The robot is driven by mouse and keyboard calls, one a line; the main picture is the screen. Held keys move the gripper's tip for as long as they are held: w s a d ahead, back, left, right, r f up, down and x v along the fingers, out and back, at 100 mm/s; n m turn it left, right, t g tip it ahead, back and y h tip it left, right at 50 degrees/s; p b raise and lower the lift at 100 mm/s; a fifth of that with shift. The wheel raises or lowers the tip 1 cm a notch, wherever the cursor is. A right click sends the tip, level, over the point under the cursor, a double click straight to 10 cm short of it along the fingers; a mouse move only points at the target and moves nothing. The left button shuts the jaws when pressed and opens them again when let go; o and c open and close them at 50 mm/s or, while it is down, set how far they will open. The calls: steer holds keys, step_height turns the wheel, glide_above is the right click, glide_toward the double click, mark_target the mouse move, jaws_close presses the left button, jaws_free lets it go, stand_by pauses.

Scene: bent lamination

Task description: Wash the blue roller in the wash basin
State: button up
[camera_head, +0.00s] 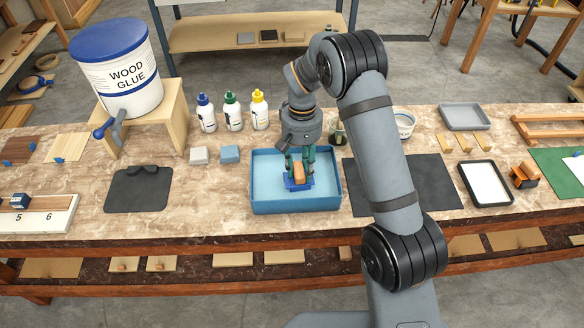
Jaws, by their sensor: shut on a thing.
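The wash basin (261,203) is a blue rectangular tub in the middle of the workbench, with a lighter blue inside. My gripper (299,174) points down into the basin from above. Its fingers are shut on the blue roller (297,186), which shows a wooden, orange-brown part between the fingers and a blue part below. The roller is inside the basin's outline, low toward its floor. I cannot tell whether it touches the bottom. The fingers hide part of the roller.
A wood glue bucket (124,82) stands on a wooden stand at the left. Several bottles (232,112) stand behind the basin, and two small blocks (230,154) lie to its left. A dark mat (432,182) is to its right. A white-surfaced tray (487,184) lies farther right.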

steer(key=shift+w+d, duration=0.1)
steer(key=shift+d, duration=1)
steer(key=shift+a, duration=0.2)
steer(key=shift+s+a, duration=0.15)
steer(key=shift+a, duration=1.3)
steer(key=shift+s+a, duration=0.1)
steer(key=shift+a, duration=1.35)
steer(key=shift+d, duration=0.15)
steer(key=shift+w+d+b, duration=0.15)
steer(key=shift+d+b, duration=0.05)
steer(key=shift+d, duration=1.3)
steer(key=shift+w+d+b, duration=0.1)
steer(key=shift+d+b, duration=0.05)
steer(key=shift+d, duration=1.3)
steer(key=shift+a+r, duration=0.1)
